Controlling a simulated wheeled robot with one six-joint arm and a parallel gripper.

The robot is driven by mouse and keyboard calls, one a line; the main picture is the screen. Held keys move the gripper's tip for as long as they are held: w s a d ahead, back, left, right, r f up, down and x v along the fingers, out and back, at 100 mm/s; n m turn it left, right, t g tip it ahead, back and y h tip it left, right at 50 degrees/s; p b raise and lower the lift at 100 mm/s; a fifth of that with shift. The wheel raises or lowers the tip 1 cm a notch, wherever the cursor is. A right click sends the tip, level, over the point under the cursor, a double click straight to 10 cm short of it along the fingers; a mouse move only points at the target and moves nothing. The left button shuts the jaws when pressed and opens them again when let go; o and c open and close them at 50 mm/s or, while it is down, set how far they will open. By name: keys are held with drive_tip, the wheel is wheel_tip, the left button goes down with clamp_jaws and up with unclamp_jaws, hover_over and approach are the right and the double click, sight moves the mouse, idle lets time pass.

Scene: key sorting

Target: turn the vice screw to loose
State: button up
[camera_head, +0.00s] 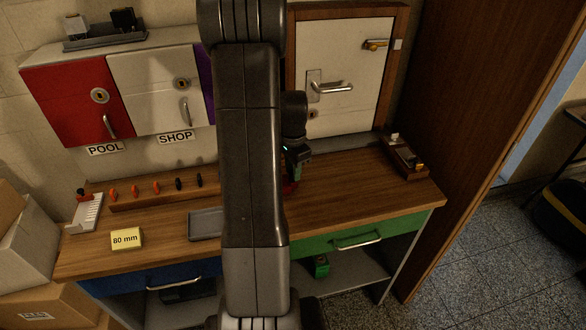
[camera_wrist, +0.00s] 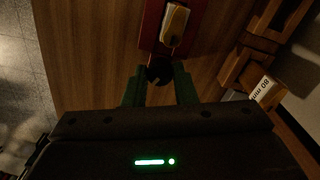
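In the wrist view, the red vice (camera_wrist: 150,28) stands on the wooden bench and has a tan and gold piece (camera_wrist: 176,24) in it. The vice screw's dark round knob (camera_wrist: 160,70) faces me. In the head view, my arm hides most of the vice, and only a bit of red (camera_head: 290,187) shows below my gripper (camera_head: 293,172).
Red and white cabinets (camera_head: 75,100) and a white door (camera_head: 340,75) stand behind.

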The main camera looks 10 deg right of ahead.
drive_tip(key=shift+c, duration=1)
drive_tip(key=shift+n, duration=0.3)
drive_tip(key=n+b, duration=0.1)
drive_tip(key=n, duration=0.3)
drive_tip(key=n+b, duration=0.1)
drive_tip(key=n, duration=0.5)
drive_tip(key=shift+n+b, duration=0.35)
drive_tip(key=shift+n, duration=0.05)
drive_tip(key=n, duration=0.6)
drive_tip(key=shift+b, duration=0.35)
drive_tip(key=n, duration=0.5)
drive_tip(key=shift+n, duration=0.3)
drive_tip(key=shift+w, duration=0.1)
